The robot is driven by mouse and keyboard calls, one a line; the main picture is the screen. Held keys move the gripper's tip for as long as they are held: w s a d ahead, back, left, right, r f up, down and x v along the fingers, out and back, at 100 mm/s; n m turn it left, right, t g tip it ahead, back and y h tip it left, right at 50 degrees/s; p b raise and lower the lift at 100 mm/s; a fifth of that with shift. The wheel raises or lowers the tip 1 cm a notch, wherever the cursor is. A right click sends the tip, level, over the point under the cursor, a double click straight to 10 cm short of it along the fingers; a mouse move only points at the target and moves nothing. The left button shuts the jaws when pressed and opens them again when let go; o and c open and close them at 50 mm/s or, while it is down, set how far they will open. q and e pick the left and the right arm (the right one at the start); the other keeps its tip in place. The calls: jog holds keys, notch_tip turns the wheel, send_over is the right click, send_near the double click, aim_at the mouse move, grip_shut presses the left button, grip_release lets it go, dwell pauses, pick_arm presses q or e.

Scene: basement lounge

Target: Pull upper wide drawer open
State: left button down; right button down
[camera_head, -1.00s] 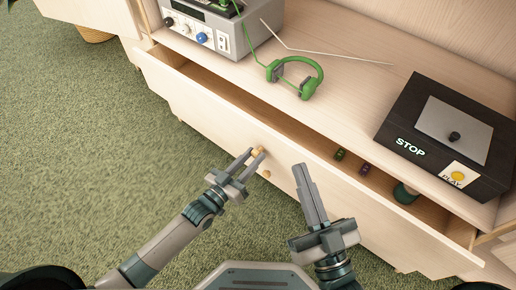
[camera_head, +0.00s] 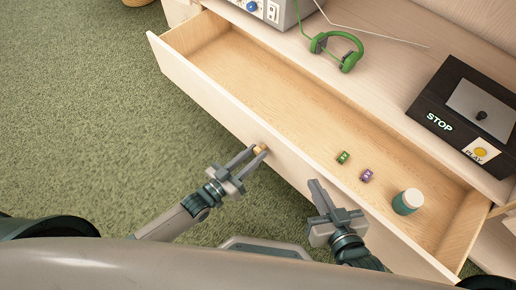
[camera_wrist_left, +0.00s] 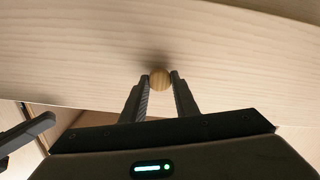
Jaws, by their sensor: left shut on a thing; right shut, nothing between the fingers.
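The upper wide drawer (camera_head: 188,83) of the light wood cabinet stands well open, and its inside shows in the head view. My left gripper (camera_head: 257,150) is shut on the drawer's round wooden knob (camera_head: 260,147). In the left wrist view the knob (camera_wrist_left: 160,79) sits between the two fingertips, close to the drawer front (camera_wrist_left: 80,60). My right gripper (camera_head: 315,186) is shut and empty, in front of the drawer front, right of the left gripper.
Inside the drawer are a green item (camera_head: 344,157), a purple item (camera_head: 366,175) and a white-capped green jar (camera_head: 407,201). On the cabinet top are green headphones (camera_head: 338,46), a grey device (camera_head: 262,8) and a black STOP/PLAY box (camera_head: 465,105). Green carpet (camera_head: 90,120) is clear at left.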

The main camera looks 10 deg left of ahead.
pick_arm(q)
jog(key=shift+s+a, duration=0.15)
jog(key=shift+s, duration=0.05)
pick_arm(e)
jog(key=shift+s+f, duration=0.15)
jog(key=shift+f, duration=0.1)
pick_arm(q)
jog(key=c, duration=1.4)
grip_release()
jog(key=p+v, duration=0.1)
jog(key=v, duration=1.6)
jog(key=shift+s+a, duration=0.15)
pick_arm(e)
jog(key=f, duration=0.1)
jog(key=s+d+f+g, duration=0.1)
jog(key=s+f+g, duration=0.1)
jog(key=shift+s+d+h, duration=0.1)
jog(key=shift+d+h, duration=0.15)
jog(key=shift+h, duration=0.15)
jog(key=shift+s+g, duration=0.1)
jog(key=shift+g, duration=0.2)
